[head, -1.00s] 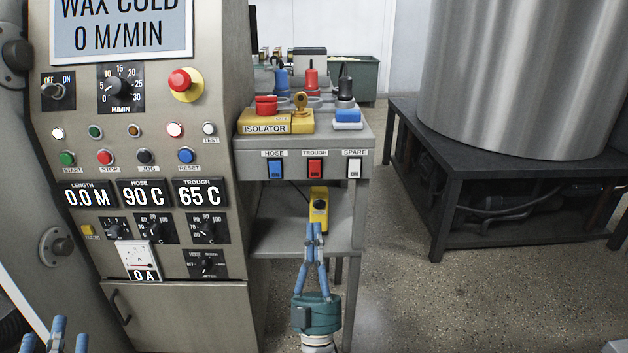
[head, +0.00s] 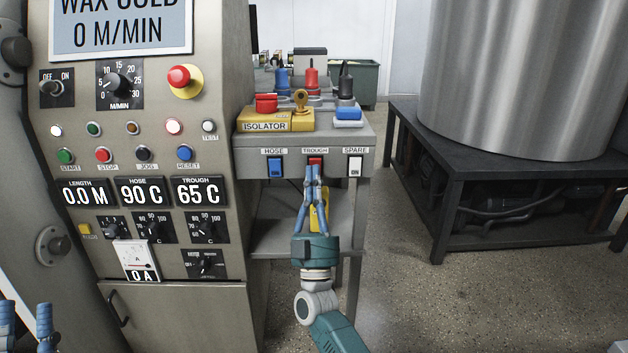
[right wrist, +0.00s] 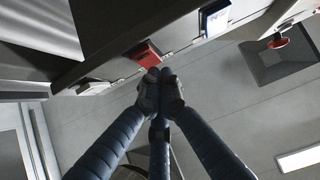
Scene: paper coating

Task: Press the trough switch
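The red trough switch (head: 315,161) is in the middle of the labelled panel on the front of the grey bench, between the blue hose switch (head: 275,167) and the white spare switch (head: 354,167). My right gripper (head: 315,170) is shut and empty, its blue fingertips together in front of the trough switch and hiding its lower part. In the right wrist view the red switch (right wrist: 145,54) lies right by the tips; I cannot tell if they touch. My left gripper (head: 26,308) is at the bottom left, fingers apart, partly cut off.
The control cabinet (head: 190,318) stands close on the left. A yellow isolator box (head: 275,121) sits on the bench, and a yellow device (head: 318,217) is behind my right fingers. A steel tank (head: 530,70) on a dark frame stands right, with clear floor between.

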